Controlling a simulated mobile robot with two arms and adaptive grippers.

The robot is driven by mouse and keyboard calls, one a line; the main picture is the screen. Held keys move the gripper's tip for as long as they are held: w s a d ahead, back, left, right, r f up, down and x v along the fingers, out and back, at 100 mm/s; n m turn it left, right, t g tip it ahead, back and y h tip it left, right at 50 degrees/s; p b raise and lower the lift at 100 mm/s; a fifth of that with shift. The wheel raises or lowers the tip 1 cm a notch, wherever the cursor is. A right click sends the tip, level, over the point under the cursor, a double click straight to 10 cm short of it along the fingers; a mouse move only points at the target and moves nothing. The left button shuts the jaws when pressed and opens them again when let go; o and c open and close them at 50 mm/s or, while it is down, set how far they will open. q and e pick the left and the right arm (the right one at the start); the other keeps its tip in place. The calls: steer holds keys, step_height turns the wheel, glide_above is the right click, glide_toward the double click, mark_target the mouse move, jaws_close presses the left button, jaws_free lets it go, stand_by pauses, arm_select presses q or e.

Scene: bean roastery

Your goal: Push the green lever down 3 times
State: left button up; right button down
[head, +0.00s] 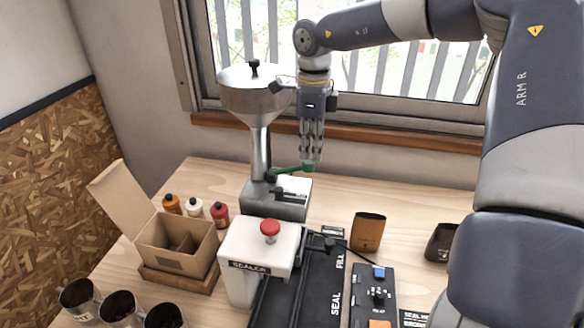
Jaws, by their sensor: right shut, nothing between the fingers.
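The green lever (291,169) sticks out to the right from the lower column of a metal dispenser with a funnel-shaped hopper (256,97). It looks close to level, with a slight upward slope to the right. My right gripper (311,158) points down from above, shut and empty, with its fingertips right at the outer end of the lever. I cannot tell whether the fingertips touch it. The dispenser stands on a grey base (276,205) on the wooden table. My left gripper is not in view.
A white sealer (252,262) with a red knob (270,228) stands in front of the dispenser. An open cardboard box (177,247), several bottles (195,207) and metal cups (120,305) are at left. A brown pouch (368,231) and control box (376,300) are at right.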

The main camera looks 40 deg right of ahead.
mark_target(310, 163)
steer(key=shift+f+b, duration=1.65)
steer(key=shift+f, duration=0.55)
steer(key=shift+r, duration=0.1)
steer(key=shift+r+p, duration=1.95)
steer(key=shift+r, duration=1.1)
step_height(310, 163, up, 6)
steer(key=f+n+p, duration=0.1)
steer(key=n+p, duration=0.5)
steer(key=p, duration=0.1)
steer(key=shift+w+a+f+b, duration=0.1)
steer(key=shift+w+f+b, duration=0.05)
steer(key=shift+f+b, duration=1.25)
steer(key=shift+w+f+b, duration=0.1)
steer(key=shift+f+b, duration=1)
steer(key=shift+f, duration=0.6)
steer(key=shift+s+d, duration=0.2)
